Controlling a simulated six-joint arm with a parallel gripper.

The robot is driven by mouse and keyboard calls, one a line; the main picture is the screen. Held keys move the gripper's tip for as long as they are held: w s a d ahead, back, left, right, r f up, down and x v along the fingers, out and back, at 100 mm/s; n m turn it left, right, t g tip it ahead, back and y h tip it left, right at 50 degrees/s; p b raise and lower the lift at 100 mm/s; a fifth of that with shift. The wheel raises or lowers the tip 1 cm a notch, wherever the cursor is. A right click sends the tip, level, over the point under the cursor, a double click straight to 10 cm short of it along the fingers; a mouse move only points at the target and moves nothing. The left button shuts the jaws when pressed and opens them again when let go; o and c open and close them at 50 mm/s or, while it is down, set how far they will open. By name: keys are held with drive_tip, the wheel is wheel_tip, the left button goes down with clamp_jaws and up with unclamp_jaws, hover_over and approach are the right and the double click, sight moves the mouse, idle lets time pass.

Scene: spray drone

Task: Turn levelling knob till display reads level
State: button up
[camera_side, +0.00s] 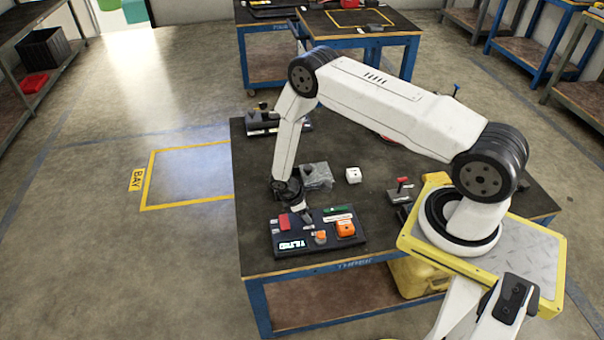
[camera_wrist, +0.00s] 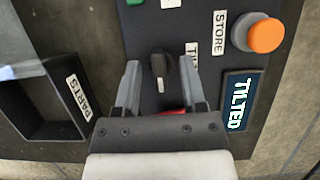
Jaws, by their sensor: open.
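The dark levelling knob (camera_wrist: 160,68) with a pale pointer line sits on the dark control panel (camera_wrist: 222,150). My gripper (camera_wrist: 161,60) is open, with one finger on each side of the knob; I cannot tell whether they touch it. A label beside the knob is partly hidden by the right finger. The display (camera_wrist: 241,102) reads "TILTED". In the side view, the panel (camera_side: 358,243) lies at the bench's near left corner with the display (camera_side: 291,245) at its front left. My gripper (camera_side: 304,213) is low over the panel, and the knob cannot be made out there.
An orange button (camera_wrist: 264,35) marked "STORE" is beside the display. A red part (camera_wrist: 175,112) shows behind the fingers. A dark tray (camera_wrist: 40,108) marked "PARTS" is at left.

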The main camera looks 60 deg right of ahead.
clamp_jaws()
drive_tip(key=shift+m, duration=0.4)
drive_tip(key=shift+d+m+g+y, duration=0.1)
drive_tip(key=shift+m+g+y, duration=0.3)
drive_tip(key=shift+m, duration=0.95)
drive_tip(key=shift+m+g+y, duration=0.2)
drive_tip(key=shift+m+y, duration=0.4)
drive_tip(key=shift+m, duration=0.75)
unclamp_jaws()
